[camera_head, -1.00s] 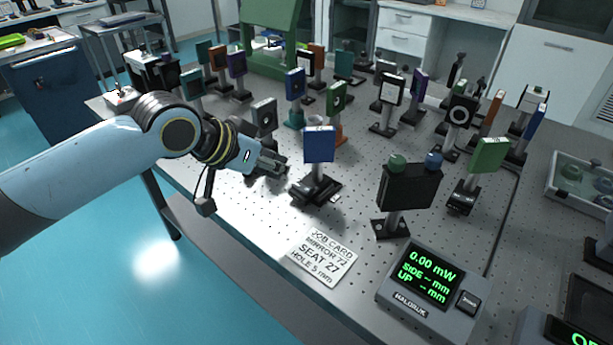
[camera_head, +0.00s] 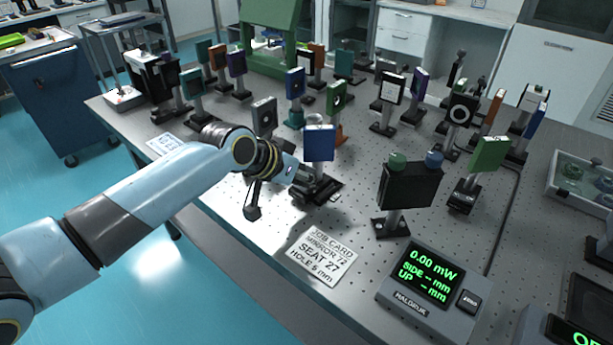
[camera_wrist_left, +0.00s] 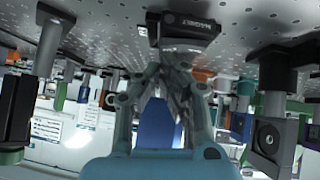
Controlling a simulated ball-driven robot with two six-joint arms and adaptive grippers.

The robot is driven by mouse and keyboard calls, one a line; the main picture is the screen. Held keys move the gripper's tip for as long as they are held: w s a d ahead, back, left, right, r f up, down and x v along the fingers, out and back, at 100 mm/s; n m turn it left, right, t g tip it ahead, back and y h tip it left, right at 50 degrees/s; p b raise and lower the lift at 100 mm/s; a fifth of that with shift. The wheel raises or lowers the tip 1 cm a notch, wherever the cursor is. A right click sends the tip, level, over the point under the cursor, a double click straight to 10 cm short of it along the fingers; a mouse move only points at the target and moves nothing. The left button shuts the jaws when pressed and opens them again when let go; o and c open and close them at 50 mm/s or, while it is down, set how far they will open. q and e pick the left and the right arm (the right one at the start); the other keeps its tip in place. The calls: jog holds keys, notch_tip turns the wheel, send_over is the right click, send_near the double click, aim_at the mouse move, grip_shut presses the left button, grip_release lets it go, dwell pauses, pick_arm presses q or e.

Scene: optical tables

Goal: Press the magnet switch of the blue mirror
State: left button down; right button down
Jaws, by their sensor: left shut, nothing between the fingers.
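A blue mirror (camera_head: 319,143) stands upright on a post above a black magnetic base (camera_head: 322,190) near the front of the optical table. My left gripper (camera_head: 303,176) is shut and empty, low at the left side of the mirror's post and base. In the left wrist view, which is upside down, the shut fingers (camera_wrist_left: 174,68) point at the base (camera_wrist_left: 185,36), and the blue plate (camera_wrist_left: 155,128) shows behind the fingers. I cannot tell whether the fingertips touch the base, and its switch is not clearly visible. My right gripper is not in view.
A grey mount (camera_head: 264,118) stands behind my left wrist. A black mount (camera_head: 408,187) with two knobs stands to the right. A job card (camera_head: 322,256) and a power meter (camera_head: 432,283) lie in front. Several other mounts fill the back.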

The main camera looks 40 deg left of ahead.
pick_arm(q)
jog(key=shift+d+f+p, duration=0.15)
jog(key=shift+f+p, duration=0.05)
jog(key=shift+p, duration=0.15)
jog(key=shift+y, duration=0.3)
jog(key=shift+w+a+r, duration=0.1)
jog(key=shift+a+r, duration=0.1)
jog(key=shift+a, duration=0.65)
